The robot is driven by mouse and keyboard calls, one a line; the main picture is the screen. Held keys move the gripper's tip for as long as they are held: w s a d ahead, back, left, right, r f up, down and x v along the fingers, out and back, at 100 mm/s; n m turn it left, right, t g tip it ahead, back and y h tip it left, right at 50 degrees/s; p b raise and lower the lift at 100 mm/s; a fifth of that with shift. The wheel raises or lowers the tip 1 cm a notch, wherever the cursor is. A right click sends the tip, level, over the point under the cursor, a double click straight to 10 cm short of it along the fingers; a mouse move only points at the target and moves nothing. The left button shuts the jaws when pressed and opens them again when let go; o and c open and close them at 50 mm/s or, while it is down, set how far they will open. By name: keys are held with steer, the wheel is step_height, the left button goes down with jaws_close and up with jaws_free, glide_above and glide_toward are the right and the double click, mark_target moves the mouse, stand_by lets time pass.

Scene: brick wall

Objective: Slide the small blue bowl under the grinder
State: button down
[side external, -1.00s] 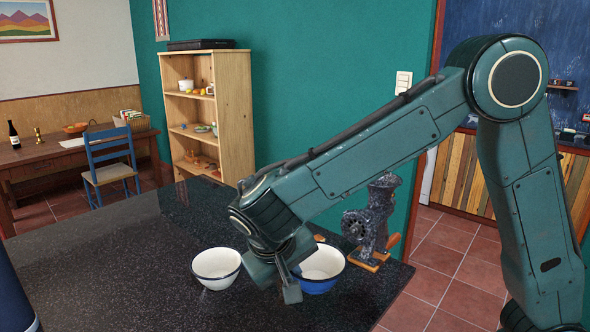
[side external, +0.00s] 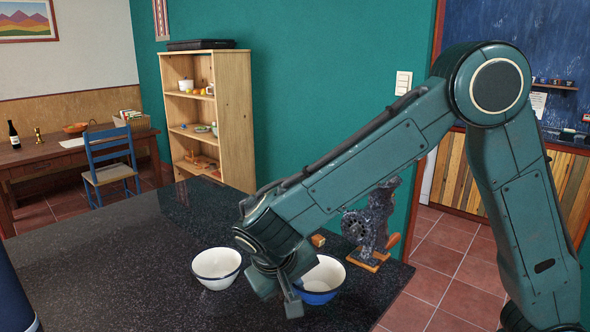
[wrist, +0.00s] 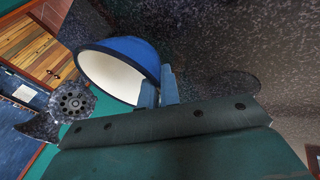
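The small blue bowl (side external: 318,297), blue outside and white inside, stands upright on the dark counter, right of my gripper (side external: 291,300). In the wrist view the bowl (wrist: 128,52) has its rim between my two close-set fingers (wrist: 158,88), one inside and one outside; they appear shut on it. The side view hides the bowl's left part behind my gripper. The dark speckled grinder (side external: 368,227) stands on a wooden base behind and right of the bowl, partly covered by my arm. Its round perforated plate (wrist: 74,101) also shows in the wrist view.
A white bowl with a dark rim (side external: 217,268) stands left of my gripper. A small wooden block (side external: 318,240) lies behind the blue bowl, left of the grinder. The counter (side external: 120,260) is clear at the left; its right edge lies just past the grinder.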

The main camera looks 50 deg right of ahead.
mark_target(325, 266)
steer(key=shift+d+f, duration=0.15)
steer(key=shift+f, duration=0.7)
steer(key=shift+d+f, duration=0.1)
steer(key=shift+f, duration=0.75)
steer(key=shift+d, duration=0.15)
steer(key=shift+d+f, duration=0.1)
steer(key=shift+d, duration=4.7)
steer(key=shift+d, duration=0.1)
steer(key=shift+f, duration=0.35)
steer(key=c, duration=1.6)
jaws_free()
steer(key=shift+o, duration=0.2)
steer(key=shift+r, duration=0.1)
steer(key=v, duration=1.3)
steer(key=shift+a+r, duration=0.2)
steer(key=shift+r, duration=0.1)
